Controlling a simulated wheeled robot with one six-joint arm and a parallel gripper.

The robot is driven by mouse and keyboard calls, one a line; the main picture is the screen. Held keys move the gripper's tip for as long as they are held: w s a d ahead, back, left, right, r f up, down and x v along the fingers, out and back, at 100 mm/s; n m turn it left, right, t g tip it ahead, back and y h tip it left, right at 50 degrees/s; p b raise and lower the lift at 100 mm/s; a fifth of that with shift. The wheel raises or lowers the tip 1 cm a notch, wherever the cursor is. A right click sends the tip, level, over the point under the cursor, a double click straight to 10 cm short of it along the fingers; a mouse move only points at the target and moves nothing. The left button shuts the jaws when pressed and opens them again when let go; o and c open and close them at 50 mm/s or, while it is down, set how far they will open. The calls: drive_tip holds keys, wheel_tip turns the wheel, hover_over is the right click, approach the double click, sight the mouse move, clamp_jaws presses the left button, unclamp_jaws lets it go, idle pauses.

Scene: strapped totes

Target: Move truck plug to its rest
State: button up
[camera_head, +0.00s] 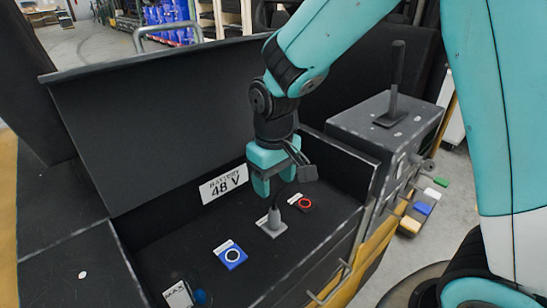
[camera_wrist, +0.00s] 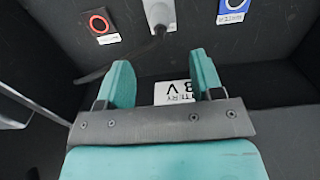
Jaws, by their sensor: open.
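A grey piece (camera_head: 271,224), which looks like the truck plug, is on the floor of the black battery compartment between a red-ringed plate (camera_head: 304,203) and a blue-ringed plate (camera_head: 231,255). A dark cable runs from its end. The grey piece also shows at the top of the wrist view (camera_wrist: 160,13). I cannot tell if it sits in a socket or holder. My gripper (camera_head: 273,183) is above it, pointing down. In the wrist view its teal fingers (camera_wrist: 163,70) are apart, with nothing held between them; the cable end shows just beyond them.
A white label (camera_head: 224,185) reading 48 V is on the compartment's back wall. The raised black lid (camera_head: 160,120) stands behind. A box with a lever (camera_head: 395,85) is to the right. A white plate (camera_head: 179,295) and blue knob (camera_head: 201,297) are at the near left.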

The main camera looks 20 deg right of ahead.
wheel_tip(320, 180, up, 7)
drive_tip(key=shift+f+b, duration=0.15)
drive_tip(key=shift+b, duration=0.2)
drive_tip(key=s+a+n+y+b, duration=0.1)
drive_tip(key=s+a+y, duration=0.1)
drive_tip(key=s, duration=0.7)
drive_tip(key=s+a+r+n+y+b, duration=0.1)
drive_tip(key=s+a+n+y, duration=0.1)
drive_tip(key=s, duration=0.7)
drive_tip(key=shift+s+a+r+n, duration=0.15)
drive_tip(key=shift+s+a+n, duration=0.15)
drive_tip(key=shift+a, duration=0.1)
